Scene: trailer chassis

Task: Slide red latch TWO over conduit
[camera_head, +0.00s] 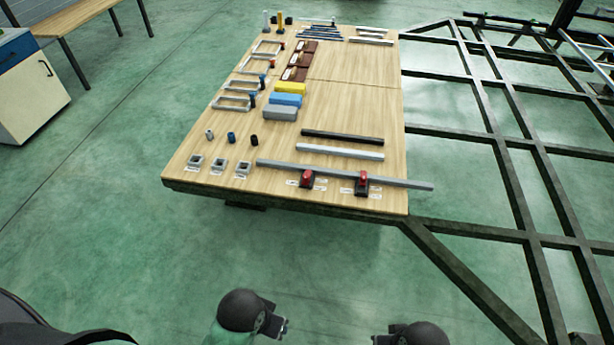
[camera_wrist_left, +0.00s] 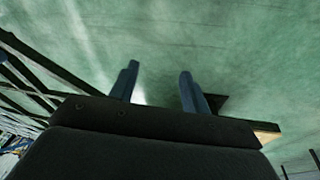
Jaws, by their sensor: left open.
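Two red latches on black bases stand near the front edge of the table: a left one (camera_head: 307,178) and a right one (camera_head: 362,182). Small white labels lie beside them, too small to read, so I cannot tell which is TWO. A long grey conduit (camera_head: 400,181) runs along their far side, its right end overhanging the table edge. I cannot tell whether either latch covers it. My left gripper (camera_head: 278,326) is low in front of the table, well away from the latches; its fingers show apart and empty in the left wrist view (camera_wrist_left: 158,74). My right gripper (camera_head: 382,339) is partly cut off.
The wooden table (camera_head: 350,110) holds a light bar (camera_head: 340,152), a black bar (camera_head: 342,136), grey square blocks (camera_head: 217,166), small cylinders and coloured blocks (camera_head: 285,99). A dark metal frame (camera_head: 520,200) extends to the right. Floor is clear between my grippers and the table.

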